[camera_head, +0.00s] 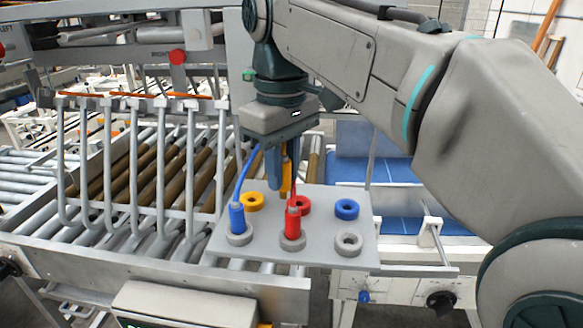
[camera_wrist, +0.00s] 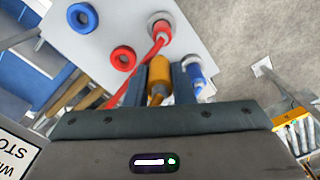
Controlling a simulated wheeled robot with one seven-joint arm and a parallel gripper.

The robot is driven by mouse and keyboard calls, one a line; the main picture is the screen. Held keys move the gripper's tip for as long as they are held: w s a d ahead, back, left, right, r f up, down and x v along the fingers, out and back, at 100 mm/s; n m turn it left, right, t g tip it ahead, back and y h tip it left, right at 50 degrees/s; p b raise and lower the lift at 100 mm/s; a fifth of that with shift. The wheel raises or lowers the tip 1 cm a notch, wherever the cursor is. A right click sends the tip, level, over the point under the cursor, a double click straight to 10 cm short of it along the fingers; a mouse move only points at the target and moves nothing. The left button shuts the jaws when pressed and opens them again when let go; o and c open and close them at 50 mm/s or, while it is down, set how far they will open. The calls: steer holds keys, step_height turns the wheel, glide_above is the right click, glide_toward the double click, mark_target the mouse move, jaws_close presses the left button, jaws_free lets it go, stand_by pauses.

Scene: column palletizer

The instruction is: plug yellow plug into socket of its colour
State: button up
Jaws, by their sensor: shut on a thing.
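My gripper (camera_head: 281,184) is shut on the yellow plug (camera_head: 287,175) and points down over the grey panel (camera_head: 322,196). In the wrist view the yellow plug (camera_wrist: 160,72) sits between the two fingers of my gripper (camera_wrist: 159,90). The yellow socket ring (camera_head: 251,201) lies on the panel's back left, to the left of the held plug in the head view. The plug's lower end is apart from that ring; whether it clears the panel is hard to tell. The yellow ring is hidden in the wrist view.
A blue plug (camera_head: 237,218) and a red plug (camera_head: 293,222) stand upright in grey rings at the front, with cables rising. A red ring (camera_head: 301,205), a blue ring (camera_head: 347,209) and a grey ring (camera_head: 348,244) are empty. The red cable passes close to my gripper.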

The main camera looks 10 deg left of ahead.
steer(key=w+a+f, duration=0.1)
steer(key=w+a, duration=0.6)
steer(key=shift+w+f, duration=0.15)
steer(key=shift+f, duration=0.25)
stand_by(0.6)
steer(key=shift+f, duration=0.2)
steer(key=shift+f, duration=0.3)
steer(key=shift+f+b, duration=1.4)
steer(key=shift+f, duration=0.95)
stand_by(2.6)
steer(key=o, duration=1)
